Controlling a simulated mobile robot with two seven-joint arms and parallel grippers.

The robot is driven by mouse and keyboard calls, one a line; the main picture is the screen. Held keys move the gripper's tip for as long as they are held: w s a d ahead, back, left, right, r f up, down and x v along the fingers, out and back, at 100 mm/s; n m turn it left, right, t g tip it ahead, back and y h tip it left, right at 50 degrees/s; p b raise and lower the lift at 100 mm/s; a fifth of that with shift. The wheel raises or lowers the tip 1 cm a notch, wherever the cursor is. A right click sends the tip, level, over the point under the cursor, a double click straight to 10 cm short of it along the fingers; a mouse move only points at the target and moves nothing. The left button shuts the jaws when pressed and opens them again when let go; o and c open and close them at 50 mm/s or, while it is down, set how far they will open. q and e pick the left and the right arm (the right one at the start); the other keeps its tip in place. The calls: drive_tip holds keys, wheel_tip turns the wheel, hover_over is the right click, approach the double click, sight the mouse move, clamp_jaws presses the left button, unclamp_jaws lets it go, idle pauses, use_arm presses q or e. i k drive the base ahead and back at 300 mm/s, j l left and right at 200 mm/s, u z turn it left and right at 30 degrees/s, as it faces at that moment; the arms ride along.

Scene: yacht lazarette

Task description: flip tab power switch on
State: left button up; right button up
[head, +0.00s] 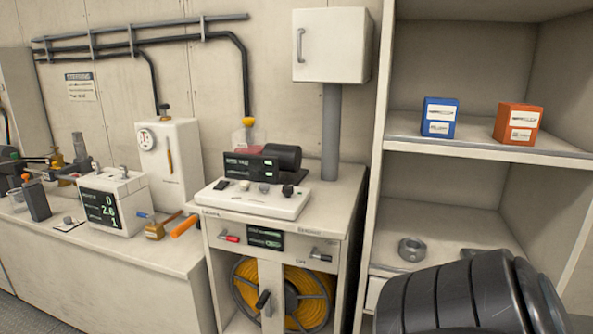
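A white control unit (252,199) with a slanted top lies on the middle cabinet. Small controls sit on it: a black one (222,185), a grey one (264,188) and a dark one (287,190). Behind them stands a black display (250,167) with pale green text. On the cabinet front are a red-marked control (230,238), a small dark display (265,237) and a grey lever (320,255). I cannot tell which control is the tab power switch, or its position. Neither of my grippers is in view.
A white box with a green-lit readout (101,206) and loose tools stand on the left counter (150,262). A yellow hose reel (312,283) fills the cabinet below. Blue (439,118) and orange (518,123) boxes stand on the right shelf. A wall box (333,45) hangs above.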

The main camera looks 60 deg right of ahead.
sight(221, 184)
drive_tip(key=z, duration=1.75)
drive_tip(key=i+z, duration=0.15)
drive_tip(key=k+j, duration=0.05)
